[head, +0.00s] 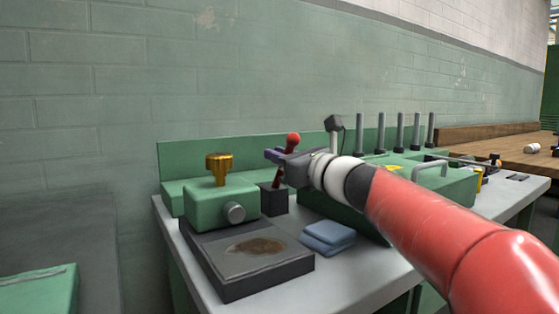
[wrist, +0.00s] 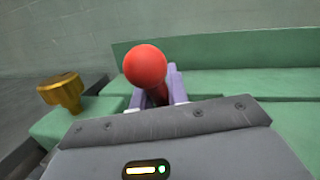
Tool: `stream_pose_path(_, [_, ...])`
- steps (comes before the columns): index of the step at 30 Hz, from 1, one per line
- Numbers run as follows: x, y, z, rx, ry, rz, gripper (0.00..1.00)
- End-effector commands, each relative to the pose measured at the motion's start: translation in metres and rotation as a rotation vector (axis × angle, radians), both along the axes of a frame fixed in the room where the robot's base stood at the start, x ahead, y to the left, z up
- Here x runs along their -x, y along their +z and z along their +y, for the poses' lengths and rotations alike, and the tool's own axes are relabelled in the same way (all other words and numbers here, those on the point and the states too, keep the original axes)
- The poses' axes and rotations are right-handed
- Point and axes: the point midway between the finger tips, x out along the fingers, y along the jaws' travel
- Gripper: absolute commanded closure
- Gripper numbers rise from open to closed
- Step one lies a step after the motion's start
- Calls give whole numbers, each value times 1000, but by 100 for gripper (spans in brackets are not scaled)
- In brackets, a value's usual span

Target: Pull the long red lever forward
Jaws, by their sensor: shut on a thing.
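The red lever (head: 279,174) stands up from a small dark block (head: 274,200) at the back of the bench, leaning a little to the right, with a red ball (head: 293,139) on top. My gripper (head: 275,156) reaches in from the right and is shut on the lever's shaft just below the ball. In the wrist view the ball (wrist: 145,67) sticks up above the purple fingers of my gripper (wrist: 157,90), which lie on either side of the shaft. The lower shaft is hidden in the wrist view.
A green block with a brass knob (head: 219,166) stands left of the lever, above a dark tray (head: 275,286) with a brown stain. Folded blue cloths (head: 327,236) lie in front. Green machinery with several upright dark rods (head: 400,131) stands to the right. A green back panel (head: 200,157) rises behind.

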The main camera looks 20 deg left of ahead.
Motion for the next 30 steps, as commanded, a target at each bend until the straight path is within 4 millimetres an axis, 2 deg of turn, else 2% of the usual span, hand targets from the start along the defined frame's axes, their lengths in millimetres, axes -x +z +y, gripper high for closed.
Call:
stream_pose_path(1, [0,-2,0,3,1,1,83])
stream_pose_path(6, [0,-2,0,3,1,1,62])
stream_pose_path(16, [2,-2,-4,2,0,1,62])
stream_pose_path(27, [31,-9,-54,3,-2,1,62])
stream_pose_path(30, [36,-11,-62,3,1,1,62])
